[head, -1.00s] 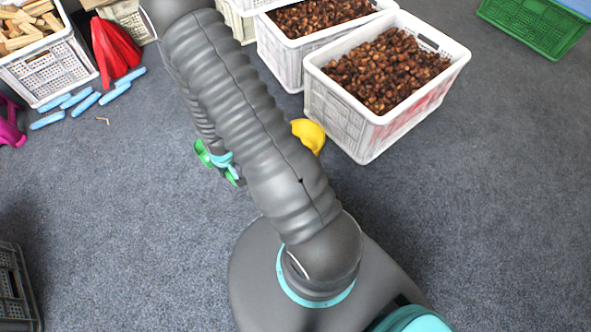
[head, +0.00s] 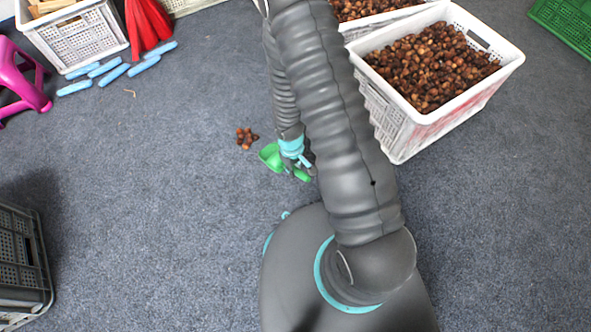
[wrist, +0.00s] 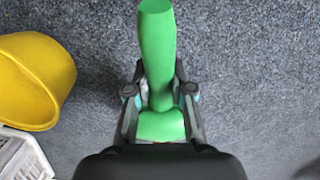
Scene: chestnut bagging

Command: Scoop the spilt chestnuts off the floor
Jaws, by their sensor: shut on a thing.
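A small cluster of brown spilt chestnuts (head: 246,138) lies on the grey floor in the head view. My gripper (head: 298,171) is low, just right of and nearer than the cluster. It is shut on a green scoop (head: 270,156). The scoop's pan is beside the chestnuts and apart from them. In the wrist view the green scoop's handle (wrist: 157,45) sits between the fingers of my gripper (wrist: 158,92). No loose chestnuts show in the wrist view. Whether the scoop touches the floor I cannot tell.
A white crate (head: 400,145) full of chestnuts stands right of my arm. A yellow object (wrist: 32,80) is left in the wrist view. Blue pieces (head: 113,75), a pink stool (head: 22,85) and a dark crate (head: 20,262) are at left. Floor between is clear.

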